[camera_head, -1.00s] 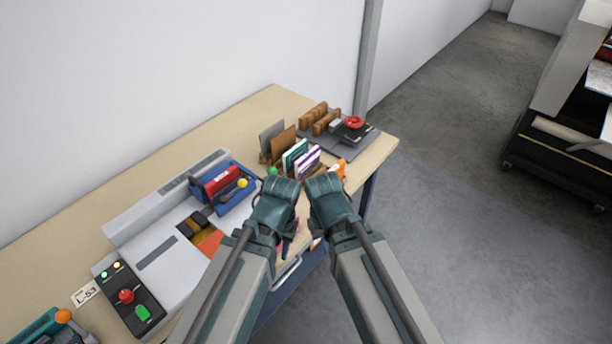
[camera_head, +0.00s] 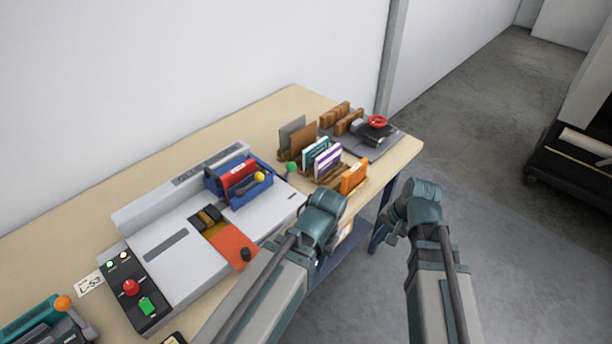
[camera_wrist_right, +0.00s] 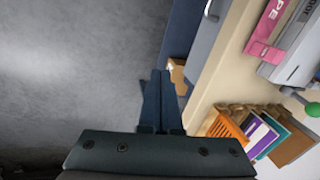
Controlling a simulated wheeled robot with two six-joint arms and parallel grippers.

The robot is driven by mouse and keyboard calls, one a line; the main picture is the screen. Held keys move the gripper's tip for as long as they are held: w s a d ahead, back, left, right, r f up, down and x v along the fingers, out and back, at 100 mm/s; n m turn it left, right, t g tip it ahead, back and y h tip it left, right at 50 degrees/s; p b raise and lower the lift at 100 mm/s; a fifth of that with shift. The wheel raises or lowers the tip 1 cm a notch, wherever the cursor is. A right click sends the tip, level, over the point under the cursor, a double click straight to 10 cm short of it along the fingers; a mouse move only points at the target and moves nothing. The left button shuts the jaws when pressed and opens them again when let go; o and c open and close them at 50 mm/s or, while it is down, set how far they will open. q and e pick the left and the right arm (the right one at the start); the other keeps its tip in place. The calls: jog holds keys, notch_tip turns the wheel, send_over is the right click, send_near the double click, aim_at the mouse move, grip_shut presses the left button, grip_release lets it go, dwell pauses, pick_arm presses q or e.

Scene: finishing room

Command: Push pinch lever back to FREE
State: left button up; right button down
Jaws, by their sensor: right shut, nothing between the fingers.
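The grey machine (camera_head: 185,255) lies along the table. I cannot read a FREE mark or tell which lever is the pinch lever. A green ball knob (camera_head: 291,168) stands at the machine's right end and also shows in the right wrist view (camera_wrist_right: 312,108). A yellow ball knob (camera_head: 258,177) sits on the blue unit with a red top. My right gripper (camera_head: 377,243) is off the table's front right edge; in the right wrist view its fingers (camera_wrist_right: 160,78) are together and empty. My left wrist is over the table's front edge; its fingers are hidden.
A teal device (camera_head: 40,325) is at lower left. Open floor lies right of the table.

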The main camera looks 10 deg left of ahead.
jog(key=w+a+r+m+t+y, duration=0.3)
jog(key=w+a+r+m+y, duration=0.5)
jog(key=w+a+m, duration=0.4)
jog(key=shift+r+m, duration=0.55)
jog(key=shift+m, duration=2.25)
jog(key=shift+w+a+f, duration=0.1)
jog(key=shift+w, duration=0.05)
jog(key=b, duration=0.6)
send_near(288, 173)
jog(key=f, duration=0.1)
jog(key=d+f, duration=0.1)
jog(key=f, duration=0.1)
jog(key=shift+w+a+r+p, duration=0.2)
jog(key=shift+a+r+p, duration=0.05)
jog(key=shift+a, duration=0.3)
jog(key=shift+w+a+r+p, duration=0.2)
jog(key=shift+a+r, duration=0.1)
jog(key=shift+a, duration=0.25)
jog(key=shift+w+a+r+p, duration=0.2)
jog(key=shift+a+r+p, duration=0.05)
jog(key=shift+a, duration=0.3)
